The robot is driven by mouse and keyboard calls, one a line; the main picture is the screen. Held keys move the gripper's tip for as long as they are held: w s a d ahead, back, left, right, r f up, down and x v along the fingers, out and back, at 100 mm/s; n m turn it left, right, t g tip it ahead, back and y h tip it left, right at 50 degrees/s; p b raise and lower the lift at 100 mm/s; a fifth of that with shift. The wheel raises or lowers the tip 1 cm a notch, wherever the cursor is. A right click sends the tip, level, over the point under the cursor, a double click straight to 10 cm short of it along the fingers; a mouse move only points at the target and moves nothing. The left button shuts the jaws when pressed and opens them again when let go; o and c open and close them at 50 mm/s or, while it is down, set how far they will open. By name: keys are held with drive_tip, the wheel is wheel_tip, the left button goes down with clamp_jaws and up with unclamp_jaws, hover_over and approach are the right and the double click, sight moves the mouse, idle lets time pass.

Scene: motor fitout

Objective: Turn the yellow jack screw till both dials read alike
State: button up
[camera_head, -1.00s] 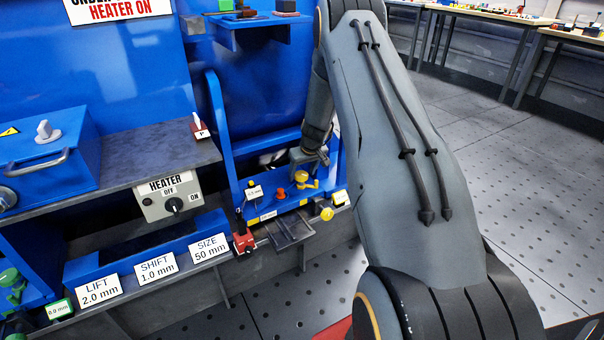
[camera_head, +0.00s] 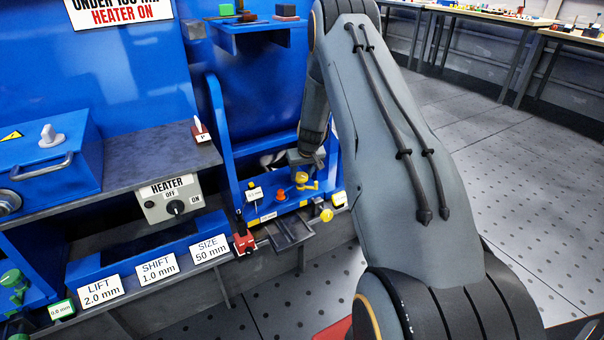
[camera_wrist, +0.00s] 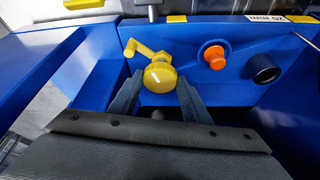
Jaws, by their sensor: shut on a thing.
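The yellow jack screw (camera_wrist: 160,77) has a round knob with a white mark and a crank arm pointing up-left in the wrist view. My gripper (camera_wrist: 159,84) is shut on this knob, one finger on each side. In the head view the screw (camera_head: 304,181) shows just below my gripper (camera_head: 302,160), on the blue frame. A small readout with a green frame (camera_head: 61,309) sits at the lower left. A small white readout (camera_head: 255,194) sits left of the screw. Their figures are too small to read surely.
An orange knob (camera_wrist: 214,57) and a black round socket (camera_wrist: 264,68) stand right of the screw. A red clamp-like part (camera_head: 244,243) and a second yellow knob (camera_head: 327,215) are at the frame's front. The heater switch box (camera_head: 172,199) is to the left.

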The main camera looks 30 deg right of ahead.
drive_tip(key=shift+a+f+m+h+b, duration=0.15)
drive_tip(key=shift+m+h+b, duration=0.5)
drive_tip(key=shift+m, duration=0.85)
drive_tip(key=m+b, duration=0.1)
drive_tip(key=b, duration=0.1)
drive_tip(key=m+g+h+b, duration=0.1)
drive_tip(key=m+b, duration=0.1)
drive_tip(key=b, duration=0.1)
drive_tip(key=m+b, duration=0.2)
drive_tip(key=b, duration=0.1)
drive_tip(key=shift+w+a+f+g+h, duration=0.1)
drive_tip(key=shift+w+a+g+h, duration=0.1)
drive_tip(key=shift+w+g+h, duration=0.1)
drive_tip(key=m+g+b, duration=0.1)
drive_tip(key=m+b, duration=0.2)
drive_tip(key=m, duration=0.1)
drive_tip(key=shift+w+a+h, duration=0.1)
drive_tip(key=shift+h, duration=0.25)
drive_tip(key=shift+m+g+b, duration=0.9)
drive_tip(key=shift+m+b, duration=0.1)
drive_tip(key=shift+m, duration=1.1)
drive_tip(key=o, duration=1)
drive_tip(key=shift+w, duration=0.1)
drive_tip(key=shift+o, duration=0.2)
drive_tip(key=shift+r, duration=0.2)
